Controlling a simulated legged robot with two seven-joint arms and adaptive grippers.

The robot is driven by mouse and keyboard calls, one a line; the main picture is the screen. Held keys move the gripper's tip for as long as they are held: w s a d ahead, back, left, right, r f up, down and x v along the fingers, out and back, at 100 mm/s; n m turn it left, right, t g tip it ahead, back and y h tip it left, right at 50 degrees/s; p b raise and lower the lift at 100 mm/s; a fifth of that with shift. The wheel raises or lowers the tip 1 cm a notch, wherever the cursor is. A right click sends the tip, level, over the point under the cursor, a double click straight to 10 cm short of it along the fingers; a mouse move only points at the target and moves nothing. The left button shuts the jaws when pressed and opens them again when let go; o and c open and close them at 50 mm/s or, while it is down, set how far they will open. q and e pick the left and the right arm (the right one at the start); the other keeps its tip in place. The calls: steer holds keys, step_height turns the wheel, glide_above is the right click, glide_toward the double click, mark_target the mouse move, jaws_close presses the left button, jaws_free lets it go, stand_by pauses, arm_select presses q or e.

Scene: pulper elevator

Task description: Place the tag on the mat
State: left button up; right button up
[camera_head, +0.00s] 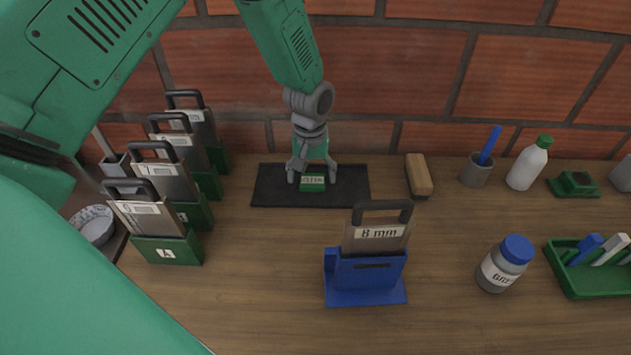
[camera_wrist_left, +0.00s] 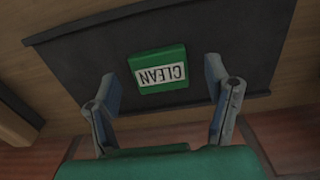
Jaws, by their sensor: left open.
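The green tag (camera_head: 313,183) lies on the black mat (camera_head: 270,190), which is on the wooden table against the brick wall. In the left wrist view the tag (camera_wrist_left: 158,72) shows a white label reading "CLEAN" and sits on the dark mat (camera_wrist_left: 90,62). My left gripper (camera_head: 312,176) is right over the tag, with one finger to each side. In the left wrist view my left gripper (camera_wrist_left: 165,105) has its fingers spread, with gaps between them and the tag. My right gripper is not in view.
A blue holder (camera_head: 365,280) with an "8 mm" plate stands in front of the mat. Several plates in green holders (camera_head: 168,250) line the left. A brush (camera_head: 419,176), cup (camera_head: 476,172), white bottle (camera_head: 527,166), jar (camera_head: 503,265) and green tray (camera_head: 577,282) are to the right.

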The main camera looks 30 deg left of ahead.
mark_target(309, 181)
arm_select(q)
steer(key=r, duration=0.4)
steer(key=a+r, duration=0.1)
steer(key=r, duration=0.1)
steer(key=shift+d+r, duration=0.15)
steer(key=shift+r, duration=1.85)
